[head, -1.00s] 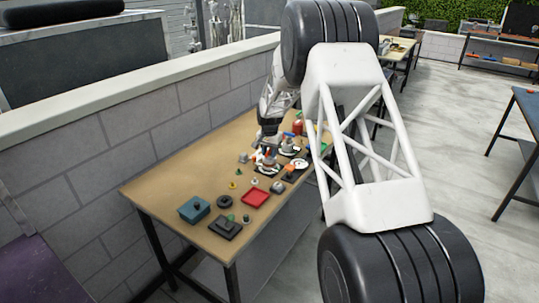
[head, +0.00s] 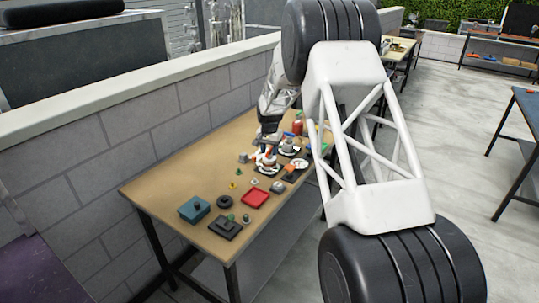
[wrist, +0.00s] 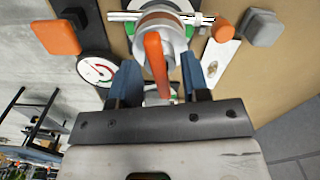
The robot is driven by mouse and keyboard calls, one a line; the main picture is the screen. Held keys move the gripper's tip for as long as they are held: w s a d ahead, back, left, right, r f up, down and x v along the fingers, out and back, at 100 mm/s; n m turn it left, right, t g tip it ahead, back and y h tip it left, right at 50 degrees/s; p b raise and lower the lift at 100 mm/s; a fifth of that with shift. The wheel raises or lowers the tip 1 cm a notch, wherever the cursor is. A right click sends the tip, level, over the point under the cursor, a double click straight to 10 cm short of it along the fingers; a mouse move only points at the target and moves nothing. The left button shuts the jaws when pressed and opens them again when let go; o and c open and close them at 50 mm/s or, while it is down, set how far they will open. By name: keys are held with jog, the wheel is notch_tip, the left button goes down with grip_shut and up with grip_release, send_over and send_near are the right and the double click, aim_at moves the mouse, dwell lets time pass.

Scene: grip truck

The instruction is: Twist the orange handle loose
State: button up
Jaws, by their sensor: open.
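The orange handle (wrist: 157,62) shows in the wrist view as a long narrow lever on a round metal valve body (wrist: 160,22). My gripper (wrist: 158,80) is open, with one dark blue finger on each side of the handle. I see a gap on both sides, so the fingers do not appear to grip it. In the head view my gripper (head: 268,140) is low over the far part of the workbench, and the handle is too small to make out clearly.
Close by in the wrist view are a dial gauge (wrist: 97,70), an orange block (wrist: 56,38), an orange knob (wrist: 223,29) and a grey knob (wrist: 262,28). On the workbench (head: 165,184) lie a red tray (head: 255,198) and a blue box (head: 194,209). A block wall stands behind.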

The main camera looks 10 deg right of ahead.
aim_at(269, 150)
jog(key=shift+r, duration=3.2)
jog(key=shift+s+r, duration=0.15)
jog(key=shift+r, duration=0.05)
jog(key=s+a+r+n, duration=0.1)
jog(key=s+r, duration=0.5)
jog(key=s, duration=0.4)
jog(key=s+r+n+t, duration=0.1)
jog(key=s+r, duration=0.6)
jog(key=s, duration=0.2)
jog(key=s+a+r+n, duration=0.1)
jog(key=s+r, duration=0.5)
jog(key=s, duration=0.4)
jog(key=s+f+n+t, duration=0.1)
jog(key=s+f+n, duration=0.1)
jog(key=s, duration=3.2)
jog(key=shift+s+a+f+n+t, duration=0.15)
jog(key=shift+a+n+t, duration=0.2)
jog(key=shift+n, duration=0.25)
